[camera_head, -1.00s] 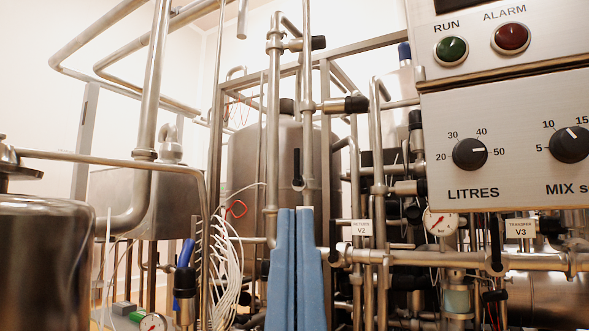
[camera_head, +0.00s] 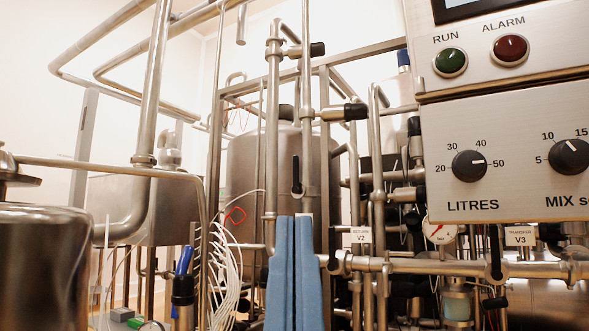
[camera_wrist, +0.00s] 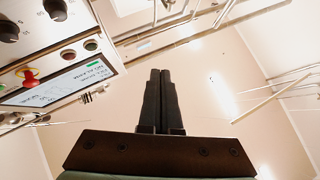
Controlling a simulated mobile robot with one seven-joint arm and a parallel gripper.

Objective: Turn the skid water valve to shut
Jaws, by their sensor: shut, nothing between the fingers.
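No label in the head view reads skid water, so I cannot tell for sure which valve it is. A valve with a black lever (camera_head: 297,175) sits on a vertical pipe at the centre, its lever upright along the pipe. Another black lever (camera_head: 495,252) stands upright on the horizontal pipe near the V3 label (camera_head: 520,235). A V2 label (camera_head: 361,235) hangs left of it.
A control panel (camera_head: 520,150) with dials and buttons stands at the right; it also shows in the wrist view (camera_wrist: 50,65), with a red knob (camera_wrist: 28,76). A steel vessel (camera_head: 40,265) fills the lower left. Pipes crowd the middle.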

